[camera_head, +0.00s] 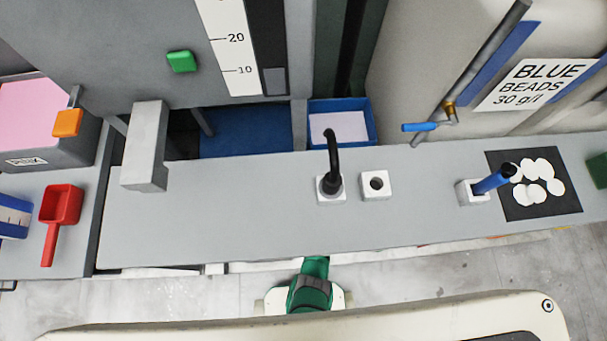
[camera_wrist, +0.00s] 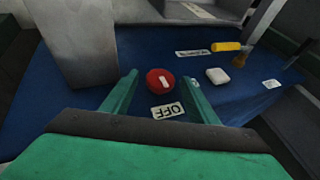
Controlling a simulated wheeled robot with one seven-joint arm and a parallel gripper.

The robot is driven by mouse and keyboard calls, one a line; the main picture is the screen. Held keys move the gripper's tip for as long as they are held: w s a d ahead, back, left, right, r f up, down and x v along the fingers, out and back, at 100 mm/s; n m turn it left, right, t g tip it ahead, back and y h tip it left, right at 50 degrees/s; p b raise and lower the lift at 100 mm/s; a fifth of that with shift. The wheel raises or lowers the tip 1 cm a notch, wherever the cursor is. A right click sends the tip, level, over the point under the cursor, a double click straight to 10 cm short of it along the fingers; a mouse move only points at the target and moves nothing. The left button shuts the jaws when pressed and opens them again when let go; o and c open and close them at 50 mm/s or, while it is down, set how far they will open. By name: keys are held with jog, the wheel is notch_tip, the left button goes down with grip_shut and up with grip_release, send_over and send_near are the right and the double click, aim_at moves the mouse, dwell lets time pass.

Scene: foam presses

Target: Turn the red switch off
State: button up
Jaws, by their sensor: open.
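The red switch (camera_wrist: 152,79) is a round red knob with a white bar mark, on a dark blue panel in the wrist view. A white label reading OFF (camera_wrist: 167,111) lies just below it, upside down in the picture. My gripper (camera_wrist: 161,77) is open, with one green finger to the left of the knob and one to the right. I see gaps on both sides, and cannot tell how far the tips are from the panel. In the head view my green gripper body (camera_head: 312,285) is at the bench's front edge; its fingertips and the red switch are hidden there.
A grey block (camera_wrist: 78,38) stands left of the knob. A white button (camera_wrist: 217,76) and a yellow handle (camera_wrist: 226,46) are to its right.

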jog(key=v, duration=0.6)
jog(key=shift+s+r, duration=0.15)
dwell(0.3)
